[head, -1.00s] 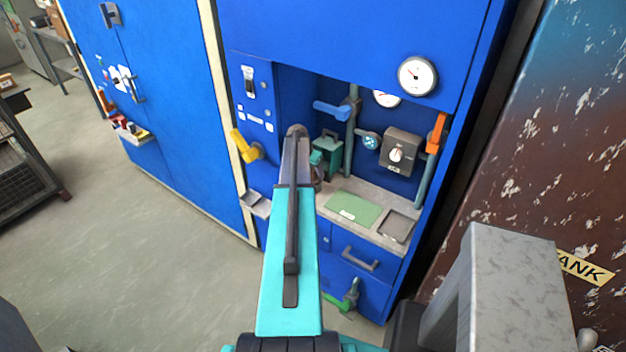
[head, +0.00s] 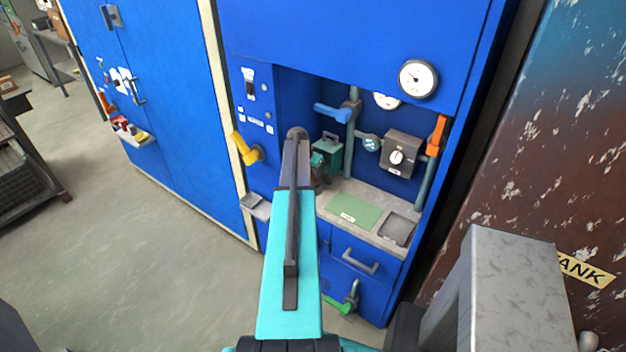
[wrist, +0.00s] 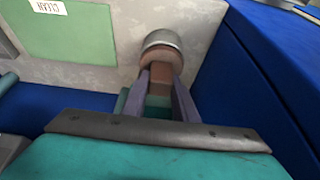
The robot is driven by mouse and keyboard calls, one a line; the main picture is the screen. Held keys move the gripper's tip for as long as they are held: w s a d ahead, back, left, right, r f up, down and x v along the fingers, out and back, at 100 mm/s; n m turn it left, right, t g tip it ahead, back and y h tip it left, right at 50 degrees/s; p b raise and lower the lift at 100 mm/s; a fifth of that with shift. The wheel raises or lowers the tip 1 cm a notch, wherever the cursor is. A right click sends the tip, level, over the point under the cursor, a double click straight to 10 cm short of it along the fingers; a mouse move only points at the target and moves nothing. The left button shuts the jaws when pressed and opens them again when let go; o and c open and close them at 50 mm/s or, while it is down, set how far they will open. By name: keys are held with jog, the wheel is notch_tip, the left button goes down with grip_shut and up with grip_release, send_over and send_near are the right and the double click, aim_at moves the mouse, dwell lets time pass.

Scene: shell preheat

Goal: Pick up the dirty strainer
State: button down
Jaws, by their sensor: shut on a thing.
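The strainer (wrist: 161,47) shows in the wrist view as a short round piece with a grey metal rim and a brown body and stem. My gripper (wrist: 162,78) has its two grey-purple fingers closed on either side of the brown stem. The strainer is over or against the pale counter; I cannot tell whether it touches it. In the head view, my arm hides the strainer and most of my gripper.
A green mat (head: 354,210) marked CLEAN and a dark tray (head: 396,230) lie on the counter. A green box (head: 327,157) with a handle stands behind. Blue (head: 332,112), yellow (head: 243,149) and orange (head: 437,136) levers stick out nearby. A blue wall (wrist: 265,70) is close on the right.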

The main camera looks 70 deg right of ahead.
jog(key=shift+r, duration=0.1)
jog(key=shift+r+b, duration=1.95)
jog(key=shift+r, duration=2.95)
